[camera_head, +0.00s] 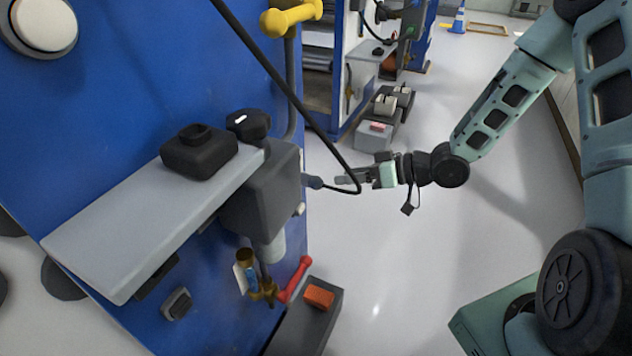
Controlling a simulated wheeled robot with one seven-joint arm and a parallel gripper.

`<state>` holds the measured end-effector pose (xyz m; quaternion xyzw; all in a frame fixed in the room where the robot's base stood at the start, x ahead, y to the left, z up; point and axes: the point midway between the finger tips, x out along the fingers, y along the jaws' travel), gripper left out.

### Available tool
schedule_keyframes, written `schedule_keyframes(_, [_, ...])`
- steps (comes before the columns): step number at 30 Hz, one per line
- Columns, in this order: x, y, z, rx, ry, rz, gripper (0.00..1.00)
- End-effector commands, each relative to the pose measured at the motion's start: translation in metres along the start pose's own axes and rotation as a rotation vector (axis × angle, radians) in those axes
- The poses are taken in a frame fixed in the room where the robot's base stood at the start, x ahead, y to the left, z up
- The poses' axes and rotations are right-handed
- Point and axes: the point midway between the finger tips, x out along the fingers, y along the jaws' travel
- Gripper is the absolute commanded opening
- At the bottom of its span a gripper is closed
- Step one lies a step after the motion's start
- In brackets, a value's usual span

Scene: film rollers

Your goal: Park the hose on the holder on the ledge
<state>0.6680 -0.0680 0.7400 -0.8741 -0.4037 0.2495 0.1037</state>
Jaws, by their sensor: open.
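The hose (290,93) is a black line that hangs from the top of the view and curls back left at its low end. It ends in a blue-grey nozzle (313,182) at the right side of a grey box (262,195); I cannot tell how far it sits in the box. The black holder (198,158), with a raised round collar, stands on the grey ledge (120,245). My gripper (341,180) is open, just right of the nozzle, with its fingers pointing left. The hose's bend overlaps the fingers in view; contact is unclear.
A black knob (249,124) tops the grey box beside the ledge. A yellow handle (291,17) sits above. Below are a brass valve (264,291), a red handle (296,279) and an orange block (319,296). The floor right of the blue machine is open.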

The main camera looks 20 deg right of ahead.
Motion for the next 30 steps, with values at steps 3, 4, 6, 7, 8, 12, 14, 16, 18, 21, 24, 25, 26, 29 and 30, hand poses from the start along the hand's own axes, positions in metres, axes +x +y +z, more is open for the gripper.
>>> schedule_keyframes(3, [0.025, -0.001, 0.002, 0.000, -0.001, -0.004, 0.54])
schedule_keyframes(4, [0.031, -0.001, 0.002, 0.000, -0.001, -0.004, 0.54])
schedule_keyframes(6, [0.044, -0.001, 0.002, 0.000, -0.001, -0.003, 0.54])
schedule_keyframes(7, [0.050, -0.001, 0.002, -0.001, -0.002, -0.003, 0.54])
schedule_keyframes(8, [0.055, 0.000, 0.002, 0.000, -0.002, -0.002, 0.54])
schedule_keyframes(12, [0.076, -0.001, 0.001, -0.001, -0.001, -0.002, 0.54])
schedule_keyframes(14, [0.083, 0.000, 0.001, 0.000, -0.001, -0.001, 0.54])
schedule_keyframes(16, [0.090, 0.000, 0.001, -0.001, -0.001, 0.000, 0.54])
schedule_keyframes(18, [0.094, -0.001, 0.001, -0.001, -0.002, -0.001, 0.54])
schedule_keyframes(21, [0.097, 0.000, 0.001, 0.000, -0.002, 0.001, 0.54])
schedule_keyframes(24, [0.098, 0.000, 0.000, 0.000, -0.002, 0.001, 0.54])
schedule_keyframes(25, [0.098, 0.000, 0.000, 0.000, -0.002, 0.001, 0.54])
schedule_keyframes(26, [0.098, 0.000, 0.000, 0.000, -0.002, 0.001, 0.54])
schedule_keyframes(29, [0.098, 0.000, 0.000, 0.000, -0.002, 0.001, 0.54])
schedule_keyframes(30, [0.098, 0.000, 0.000, 0.000, -0.002, 0.001, 0.46])
